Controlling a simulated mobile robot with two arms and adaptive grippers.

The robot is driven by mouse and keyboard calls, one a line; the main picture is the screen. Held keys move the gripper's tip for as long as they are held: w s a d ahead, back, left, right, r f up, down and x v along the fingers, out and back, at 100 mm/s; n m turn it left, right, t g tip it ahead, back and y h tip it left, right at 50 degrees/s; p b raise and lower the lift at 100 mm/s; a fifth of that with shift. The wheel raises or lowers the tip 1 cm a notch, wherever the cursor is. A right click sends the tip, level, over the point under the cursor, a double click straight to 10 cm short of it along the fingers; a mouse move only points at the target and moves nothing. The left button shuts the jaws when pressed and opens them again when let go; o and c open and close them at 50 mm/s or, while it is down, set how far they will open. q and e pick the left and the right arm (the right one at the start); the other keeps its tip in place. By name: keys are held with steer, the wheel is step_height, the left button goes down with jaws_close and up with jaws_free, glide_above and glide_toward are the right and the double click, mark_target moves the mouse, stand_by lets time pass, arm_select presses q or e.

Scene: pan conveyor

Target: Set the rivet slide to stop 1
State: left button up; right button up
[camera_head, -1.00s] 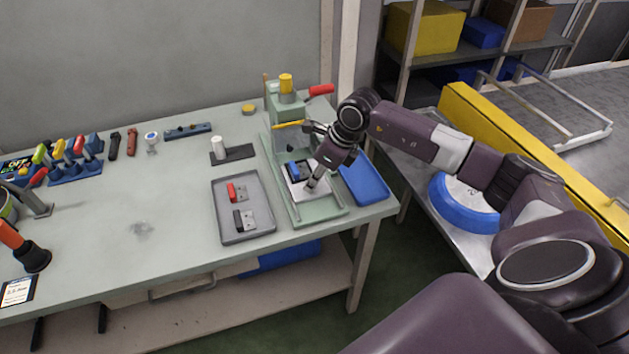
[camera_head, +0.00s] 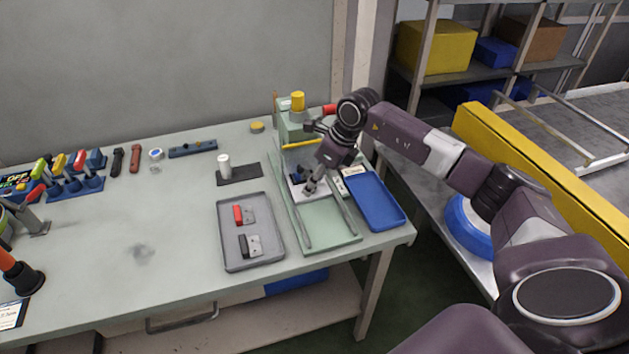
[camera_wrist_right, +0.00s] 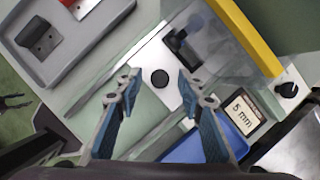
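The rivet slide is a pale plate (camera_head: 326,190) between rails on the green press base (camera_head: 330,222). It carries a dark block, seen in the wrist view (camera_wrist_right: 183,50), close to the clear guard with a yellow edge (camera_wrist_right: 245,40). A round black knob (camera_wrist_right: 159,78) stands on the plate. My right gripper (camera_head: 309,188) reaches down over the slide. Its two fingers (camera_wrist_right: 158,84) are apart on either side of the knob, with gaps visible. The gripper and wrist hide part of the plate in the head view. My left gripper is not in view.
A grey tray (camera_head: 225,235) with a red and a dark part lies left of the press. A blue tray (camera_head: 374,198) lies to its right. A "5 mm" card (camera_wrist_right: 242,110) is beside the base.

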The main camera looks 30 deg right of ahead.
steer(key=shift+d+r, duration=0.1)
steer(key=shift+r, duration=0.25)
steer(key=shift+s+d+r, duration=0.15)
steer(key=shift+s+d, duration=0.05)
steer(key=shift+s, duration=0.15)
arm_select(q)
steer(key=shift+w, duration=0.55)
arm_select(e)
steer(key=s+d, duration=0.2)
steer(key=s, duration=0.1)
steer(key=s+d, duration=0.2)
steer(key=s, duration=0.1)
steer(key=s+d, duration=0.2)
steer(key=s, duration=0.2)
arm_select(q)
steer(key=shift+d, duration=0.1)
arm_select(e)
steer(key=shift+a, duration=0.15)
